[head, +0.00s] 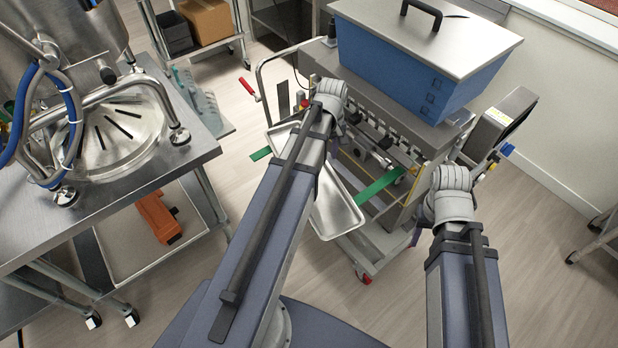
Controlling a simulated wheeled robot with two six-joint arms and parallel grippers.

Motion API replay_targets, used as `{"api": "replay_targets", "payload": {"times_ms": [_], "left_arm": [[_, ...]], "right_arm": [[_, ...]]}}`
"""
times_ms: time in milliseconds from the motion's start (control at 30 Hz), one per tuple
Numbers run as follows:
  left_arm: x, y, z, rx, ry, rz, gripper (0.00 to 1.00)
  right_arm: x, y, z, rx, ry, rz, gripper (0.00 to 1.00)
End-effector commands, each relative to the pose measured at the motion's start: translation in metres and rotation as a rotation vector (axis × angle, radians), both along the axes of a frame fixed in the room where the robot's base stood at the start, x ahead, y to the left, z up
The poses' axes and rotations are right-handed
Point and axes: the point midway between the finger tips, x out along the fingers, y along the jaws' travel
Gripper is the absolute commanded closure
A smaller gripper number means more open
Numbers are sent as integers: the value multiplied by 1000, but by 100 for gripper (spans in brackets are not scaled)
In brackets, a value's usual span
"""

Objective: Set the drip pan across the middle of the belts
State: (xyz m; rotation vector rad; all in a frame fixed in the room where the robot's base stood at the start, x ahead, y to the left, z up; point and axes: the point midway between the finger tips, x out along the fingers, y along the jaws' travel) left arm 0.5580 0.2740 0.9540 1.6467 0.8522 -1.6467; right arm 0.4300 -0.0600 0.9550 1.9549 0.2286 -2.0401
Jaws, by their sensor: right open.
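The drip pan (338,208) is a shallow silver tray lying lengthwise in front of the depositor. My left arm crosses over its middle and hides part of it. Green belt pieces show on both sides of it, one at the left (261,153) and one at the right (380,186). I cannot tell whether the pan touches them. My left gripper (335,134) is mostly hidden behind its own wrist near the pan's far part; its jaws cannot be made out. My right gripper (418,229) is open, right of the pan, largely hidden by its wrist.
The depositor's blue hopper (420,55) with a steel lid stands behind the belts on a wheeled cart. A steel table (190,150) with a kettle stands at the left, an orange tool (158,217) on its lower shelf.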

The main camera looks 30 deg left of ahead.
Motion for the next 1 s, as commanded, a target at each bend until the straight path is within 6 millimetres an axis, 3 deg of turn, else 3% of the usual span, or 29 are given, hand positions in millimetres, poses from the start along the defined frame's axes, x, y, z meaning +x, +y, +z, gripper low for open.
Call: {"api": "replay_targets", "payload": {"times_ms": [267,600,900,1000], "left_arm": [[0,-2,-10,0,0,0,61],[1,-6,-50,0,0,0,61],[1,-6,-51,0,0,0,61],[1,-6,-51,0,0,0,70]], "right_arm": [[0,0,-10,0,0,0,50],[0,0,-50,0,0,0,50],[0,0,-51,0,0,0,50],[0,0,-51,0,0,0,50]]}}
